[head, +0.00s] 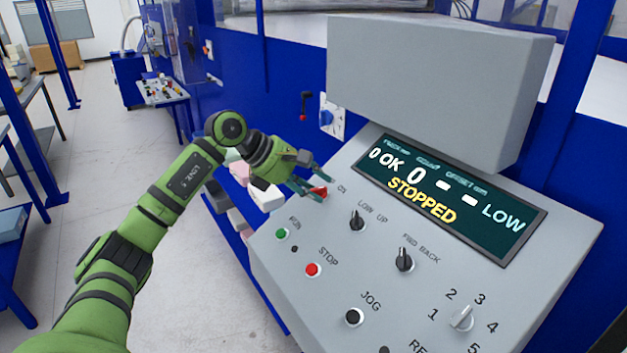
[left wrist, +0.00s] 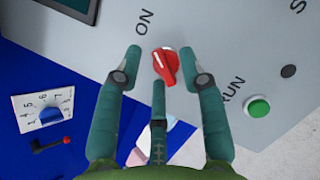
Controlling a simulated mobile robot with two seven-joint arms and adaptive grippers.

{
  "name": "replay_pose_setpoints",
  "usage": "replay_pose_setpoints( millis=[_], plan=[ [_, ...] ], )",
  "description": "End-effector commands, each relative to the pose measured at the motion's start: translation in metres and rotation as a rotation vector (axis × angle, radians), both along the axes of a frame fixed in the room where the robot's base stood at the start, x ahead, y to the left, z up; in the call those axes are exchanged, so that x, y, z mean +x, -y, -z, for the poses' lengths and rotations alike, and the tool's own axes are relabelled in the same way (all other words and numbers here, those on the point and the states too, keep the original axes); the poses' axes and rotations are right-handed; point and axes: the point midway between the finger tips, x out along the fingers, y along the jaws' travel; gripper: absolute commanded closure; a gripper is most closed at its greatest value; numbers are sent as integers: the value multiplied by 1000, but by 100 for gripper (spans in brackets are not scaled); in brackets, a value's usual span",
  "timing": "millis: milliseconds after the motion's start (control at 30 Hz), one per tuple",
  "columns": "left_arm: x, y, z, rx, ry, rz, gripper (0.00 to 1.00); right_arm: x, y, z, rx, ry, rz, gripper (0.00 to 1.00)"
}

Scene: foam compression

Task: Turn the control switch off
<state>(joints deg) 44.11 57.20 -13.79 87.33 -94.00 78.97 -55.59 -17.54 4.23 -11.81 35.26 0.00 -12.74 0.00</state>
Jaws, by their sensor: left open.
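The control switch is a red rotary knob (head: 318,191) at the upper left corner of the grey control panel (head: 300,275). In the left wrist view the red knob (left wrist: 165,66) has a pale line on it and sits near the printed word ON. My left gripper (head: 322,184) is open at the knob. In the left wrist view its two outer fingers (left wrist: 168,66) stand either side of the knob, with gaps, and a third finger points at it from below. I cannot tell whether that finger touches it. My right gripper is not in view.
The panel also has a green RUN button (head: 282,233), a red STOP button (head: 313,269), a black JOG button (head: 353,317) and black selector knobs (head: 404,259). The display (head: 450,198) reads STOPPED. A grey box (head: 430,85) overhangs the panel. A blue dial (left wrist: 50,116) is left of it.

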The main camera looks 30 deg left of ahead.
Motion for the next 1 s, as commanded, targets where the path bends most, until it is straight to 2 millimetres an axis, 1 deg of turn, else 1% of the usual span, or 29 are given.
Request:
replay_pose_setpoints(
  millis=[33,100,233,267,300,333,367,733,1000],
  plan=[
    [1,1,1,0,0,0,59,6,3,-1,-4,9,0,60],
    [1,1,2,0,0,0,59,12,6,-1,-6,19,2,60],
    [1,1,2,0,0,0,59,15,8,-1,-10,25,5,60],
    [1,1,2,0,0,0,67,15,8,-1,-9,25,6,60],
    [1,1,2,0,0,0,83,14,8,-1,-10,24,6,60],
    [1,1,1,0,0,0,95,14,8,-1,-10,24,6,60],
    [1,1,1,0,0,0,100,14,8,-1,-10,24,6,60],
    [0,0,2,-13,-4,-26,100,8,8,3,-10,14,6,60],
    [0,0,4,-83,-30,-152,100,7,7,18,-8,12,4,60]
  ],
)
